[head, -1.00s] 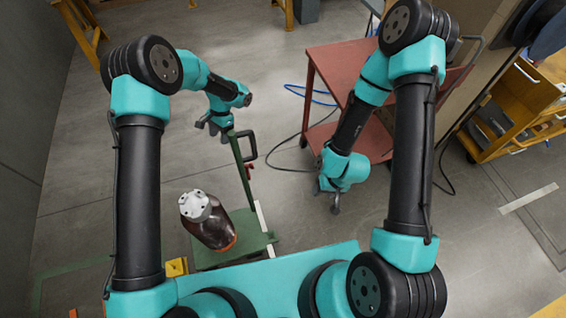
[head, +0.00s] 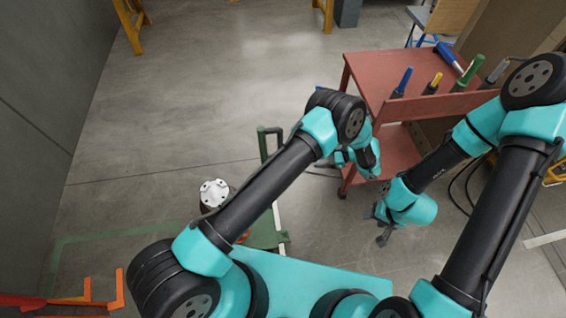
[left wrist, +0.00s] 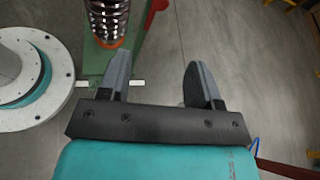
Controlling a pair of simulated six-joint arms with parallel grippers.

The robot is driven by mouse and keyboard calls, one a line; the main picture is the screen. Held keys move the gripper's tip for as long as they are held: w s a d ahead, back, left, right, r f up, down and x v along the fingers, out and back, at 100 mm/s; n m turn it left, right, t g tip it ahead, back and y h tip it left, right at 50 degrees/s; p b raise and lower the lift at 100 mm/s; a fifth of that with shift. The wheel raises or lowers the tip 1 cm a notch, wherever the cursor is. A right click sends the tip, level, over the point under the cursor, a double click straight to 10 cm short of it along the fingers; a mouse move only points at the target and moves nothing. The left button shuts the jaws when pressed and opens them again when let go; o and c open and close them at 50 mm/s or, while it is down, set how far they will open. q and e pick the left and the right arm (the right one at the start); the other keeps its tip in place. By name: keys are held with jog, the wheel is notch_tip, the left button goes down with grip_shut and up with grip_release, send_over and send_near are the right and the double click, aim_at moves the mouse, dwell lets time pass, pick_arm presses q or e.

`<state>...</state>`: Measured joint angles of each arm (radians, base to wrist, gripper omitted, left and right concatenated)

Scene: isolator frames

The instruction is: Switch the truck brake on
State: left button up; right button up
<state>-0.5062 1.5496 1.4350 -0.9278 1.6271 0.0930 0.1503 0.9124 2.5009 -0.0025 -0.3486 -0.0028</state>
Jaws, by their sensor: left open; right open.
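The green truck (head: 268,240) stands on the floor left of centre in the head view, its upright handle rising behind my left arm. It also shows at the top of the left wrist view (left wrist: 92,66), where a red part (left wrist: 155,8) shows at the upper edge. I cannot tell whether that is the brake, or its setting. My left gripper (left wrist: 160,72) is open and empty, beside the truck's base in that view. In the head view my left arm partly covers the truck. My right gripper (head: 377,226) is open and empty above the floor, right of the truck.
A dark load with a white cap (head: 214,194) sits on the truck. A red cart (head: 375,80) with several coloured-handled tools stands behind my right arm. Orange brackets (head: 105,292) are at lower left.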

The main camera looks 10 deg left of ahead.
pick_arm(q)
jog(key=shift+a, duration=0.15)
jog(key=x, duration=1.7)
jog(key=shift+w+a+f, duration=0.1)
jog(key=shift+a, duration=0.05)
grip_shut()
